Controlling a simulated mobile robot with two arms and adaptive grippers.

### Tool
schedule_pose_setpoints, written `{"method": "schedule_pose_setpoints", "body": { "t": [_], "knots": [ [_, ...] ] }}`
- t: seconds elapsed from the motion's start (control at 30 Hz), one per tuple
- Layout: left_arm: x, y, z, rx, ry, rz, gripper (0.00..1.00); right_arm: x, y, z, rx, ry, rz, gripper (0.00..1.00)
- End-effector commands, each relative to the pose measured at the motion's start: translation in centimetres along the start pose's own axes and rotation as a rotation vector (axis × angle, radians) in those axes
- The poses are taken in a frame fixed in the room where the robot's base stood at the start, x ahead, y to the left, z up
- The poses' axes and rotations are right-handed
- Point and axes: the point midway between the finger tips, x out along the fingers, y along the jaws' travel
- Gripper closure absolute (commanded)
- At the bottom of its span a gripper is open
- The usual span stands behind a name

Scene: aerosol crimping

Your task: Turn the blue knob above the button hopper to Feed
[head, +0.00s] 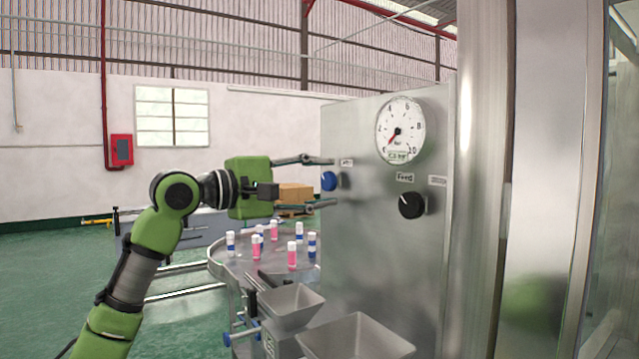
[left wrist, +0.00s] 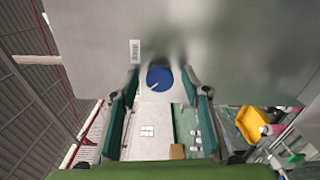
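The blue knob (head: 329,181) sits on the grey metal panel (head: 365,240), below a small label (head: 346,162) too small to read. My left gripper (head: 325,183) is open, its two fingers reaching toward the panel above and below the knob, with visible space on both sides. In the left wrist view the blue knob (left wrist: 160,78) lies between the open fingers, and a pale mark shows on its face. Two metal hoppers, one small (head: 290,305) and one larger (head: 356,342), stand below. My right gripper is not in view.
A pressure gauge (head: 400,130) is above the black knob. A round metal table (head: 228,262) with several pink and blue-white bottles stands below my left gripper. A steel post (head: 480,200) stands right of the panel. A cardboard box (head: 293,194) is behind.

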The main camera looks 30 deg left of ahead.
Motion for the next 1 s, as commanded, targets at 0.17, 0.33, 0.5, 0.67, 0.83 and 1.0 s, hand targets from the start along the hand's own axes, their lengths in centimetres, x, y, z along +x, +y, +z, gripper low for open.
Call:
{"method": "schedule_pose_setpoints", "body": {
  "t": [0.17,0.33,0.5,0.67,0.83,1.0],
  "knots": [
    [0.0,0.0,0.0,0.001,0.0,0.0,0.58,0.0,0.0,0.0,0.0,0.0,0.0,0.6],
    [-0.6,-0.1,-0.1,0.001,0.001,-0.001,0.58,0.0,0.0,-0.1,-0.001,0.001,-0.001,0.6],
    [-3.1,-0.1,-0.1,0.004,0.005,-0.002,0.58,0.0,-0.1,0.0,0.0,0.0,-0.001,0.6],
    [-5.8,-0.2,-0.1,0.002,0.004,-0.004,0.58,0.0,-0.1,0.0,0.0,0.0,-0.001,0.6],
    [-8.3,-0.1,-0.1,0.0,0.001,-0.002,0.58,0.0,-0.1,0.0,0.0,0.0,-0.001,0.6],
    [-10.3,-0.1,0.0,-0.001,-0.001,0.0,0.58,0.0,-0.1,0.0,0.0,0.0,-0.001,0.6]
  ]
}}
